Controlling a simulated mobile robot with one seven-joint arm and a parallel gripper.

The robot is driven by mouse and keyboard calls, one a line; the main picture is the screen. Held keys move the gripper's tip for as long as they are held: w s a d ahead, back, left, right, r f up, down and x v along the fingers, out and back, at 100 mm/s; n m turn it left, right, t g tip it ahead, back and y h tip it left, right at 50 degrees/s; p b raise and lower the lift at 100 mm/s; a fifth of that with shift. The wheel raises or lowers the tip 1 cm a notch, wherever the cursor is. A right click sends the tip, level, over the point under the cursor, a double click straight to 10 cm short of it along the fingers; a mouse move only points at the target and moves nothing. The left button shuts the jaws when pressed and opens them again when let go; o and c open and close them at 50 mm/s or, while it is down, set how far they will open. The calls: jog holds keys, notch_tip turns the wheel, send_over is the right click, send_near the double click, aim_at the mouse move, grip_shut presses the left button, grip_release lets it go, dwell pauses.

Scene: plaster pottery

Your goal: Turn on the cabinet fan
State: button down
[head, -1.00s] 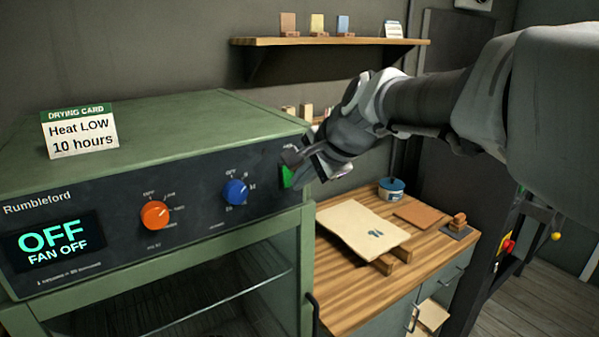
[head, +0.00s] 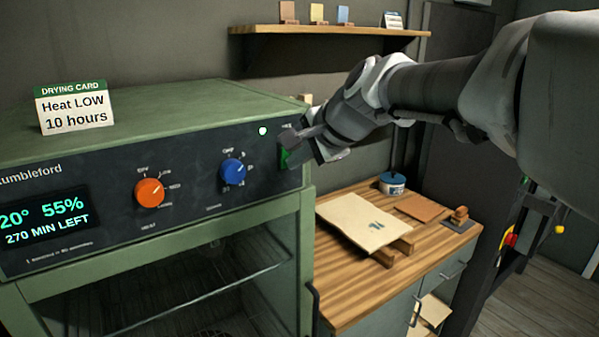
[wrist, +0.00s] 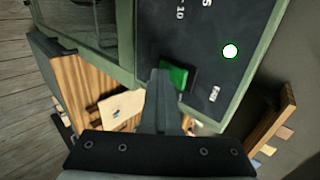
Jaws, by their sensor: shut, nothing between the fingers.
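The green cabinet (head: 170,120) has a dark front panel with a green switch (head: 285,158) at its right end; the switch also shows in the wrist view (wrist: 174,78). My gripper (head: 290,140) is shut and empty, its tips at the switch and partly hiding it. In the wrist view the fingertips (wrist: 161,74) overlap the switch's left part; I cannot tell whether they touch. A round light (head: 263,131) glows on the panel; it also shows in the wrist view (wrist: 230,51). The display (head: 45,231) reads 20°, 55%, 270 MIN LEFT.
An orange knob (head: 149,192) and a blue knob (head: 232,172) sit on the panel. A drying card (head: 75,107) stands on the cabinet. A wooden counter (head: 345,307) is to the right, below a wall shelf (head: 270,42).

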jog(key=shift+a+f+b, duration=0.1)
jog(key=shift+f+b, duration=0.1)
jog(key=shift+b, duration=0.25)
